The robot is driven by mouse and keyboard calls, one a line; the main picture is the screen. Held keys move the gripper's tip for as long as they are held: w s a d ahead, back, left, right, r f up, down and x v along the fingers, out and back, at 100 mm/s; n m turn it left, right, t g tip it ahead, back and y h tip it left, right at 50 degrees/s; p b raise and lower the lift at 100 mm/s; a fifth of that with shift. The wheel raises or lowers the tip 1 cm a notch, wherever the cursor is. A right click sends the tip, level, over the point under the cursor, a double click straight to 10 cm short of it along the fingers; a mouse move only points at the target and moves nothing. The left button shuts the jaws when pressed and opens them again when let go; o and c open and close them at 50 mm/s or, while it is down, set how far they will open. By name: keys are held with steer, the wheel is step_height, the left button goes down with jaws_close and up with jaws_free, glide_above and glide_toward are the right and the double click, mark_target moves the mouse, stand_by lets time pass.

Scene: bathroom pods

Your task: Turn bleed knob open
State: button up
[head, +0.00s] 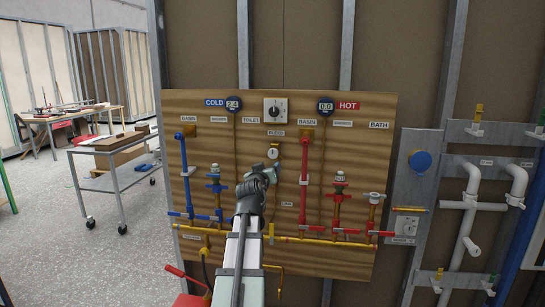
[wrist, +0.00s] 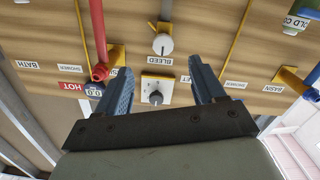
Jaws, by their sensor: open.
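A BLEED label (head: 277,133) is on the wooden board, upside down in the wrist view (wrist: 165,61). Above it in the head view is a white plate with a dark, pointed knob (head: 276,110), also seen in the wrist view (wrist: 156,97). Below the label is a small white round knob or gauge (head: 272,153), which shows in the wrist view (wrist: 163,43) on a yellow fitting. Which is the bleed knob I cannot tell for certain. My gripper (wrist: 160,64) is open and empty, its fingers either side of the label in the picture. No contact shows.
Red BASIN pipe (head: 304,158) rises right of my gripper in the head view. Blue pipes (head: 187,180) stand left. A yellow pipe (head: 300,240) crosses low on the board. A trolley (head: 110,160) stands farther left on open floor.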

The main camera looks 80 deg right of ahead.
mark_target(273, 154)
steer(key=shift+h, duration=0.3)
steer(key=d, duration=0.9)
steer(key=d+r, duration=0.1)
steer(key=d, duration=0.4)
steer(key=shift+w, duration=0.25)
steer(key=shift+c, duration=0.4)
steer(key=c, duration=1)
steer(key=shift+a, duration=0.1)
